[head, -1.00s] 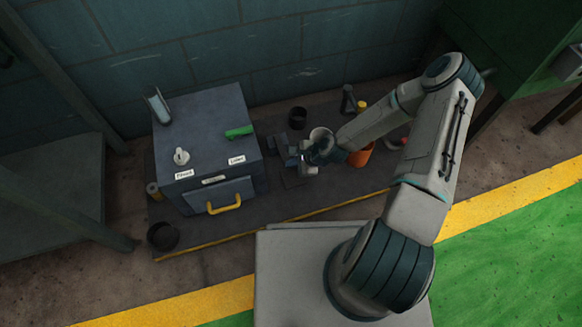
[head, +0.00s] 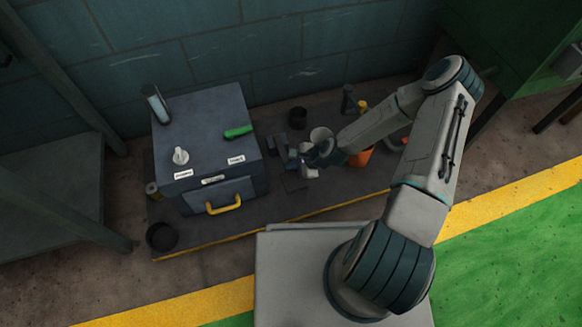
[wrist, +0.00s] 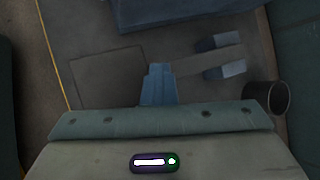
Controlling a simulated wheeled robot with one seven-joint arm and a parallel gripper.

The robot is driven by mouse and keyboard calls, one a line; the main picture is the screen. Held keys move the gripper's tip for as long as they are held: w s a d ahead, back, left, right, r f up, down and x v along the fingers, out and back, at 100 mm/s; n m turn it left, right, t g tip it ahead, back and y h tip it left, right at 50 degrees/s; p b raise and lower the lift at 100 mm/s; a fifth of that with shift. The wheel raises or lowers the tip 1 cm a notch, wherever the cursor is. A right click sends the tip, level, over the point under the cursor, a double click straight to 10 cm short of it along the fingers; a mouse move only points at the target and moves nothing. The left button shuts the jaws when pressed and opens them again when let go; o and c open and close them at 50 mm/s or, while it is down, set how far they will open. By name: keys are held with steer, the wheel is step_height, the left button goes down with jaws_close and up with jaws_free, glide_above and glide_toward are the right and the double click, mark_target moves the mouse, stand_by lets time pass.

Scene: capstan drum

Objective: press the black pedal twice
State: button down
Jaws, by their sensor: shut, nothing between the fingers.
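The pedal (wrist: 208,60) appears to be the flat bar between two grey-blue blocks in the wrist view; it looks greyish brown there. In the head view the pedal (head: 279,144) is a small dark shape right of the cabinet, partly hidden by my gripper. My gripper (head: 300,162) is shut and empty, low over the platform. In the wrist view the closed fingertips (wrist: 159,70) lie at the near-left end of the bar. I cannot tell whether they touch it or hover above it.
A dark cabinet (head: 205,130) with a yellow handle (head: 224,205) stands left of my gripper. A black cup (head: 298,117), a pale cup (head: 320,136) and an orange cup (head: 361,157) stand close by. A thin square outline (wrist: 108,78) marks the platform beside the bar.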

mark_target(296, 174)
steer(key=shift+s+d+f+b, duration=0.15)
steer(key=shift+f+b, duration=0.2)
steer(key=shift+f, duration=0.2)
steer(key=shift+s+f+b, duration=0.15)
steer(key=shift+f+b, duration=0.15)
steer(key=shift+f, duration=0.25)
stand_by(0.6)
steer(key=shift+s+f+b, duration=0.4)
steer(key=shift+f+b, duration=0.1)
steer(key=shift+f, duration=0.35)
stand_by(0.9)
steer(key=shift+w+r+p, duration=0.25)
steer(key=shift+r+p, duration=1)
steer(key=shift+r, duration=0.25)
steer(key=shift+w+r+p, duration=0.2)
steer(key=shift+r+p, duration=1)
steer(key=shift+r, duration=0.3)
steer(key=shift+w+r, duration=0.2)
steer(key=shift+w+r, duration=0.1)
steer(key=shift+r, duration=0.05)
steer(key=r+p, duration=0.2)
steer(key=r, duration=0.1)
steer(key=w+r+p, duration=0.1)
steer(key=p, duration=0.1)
steer(key=shift+a+r, duration=0.3)
steer(key=shift+r, duration=0.05)
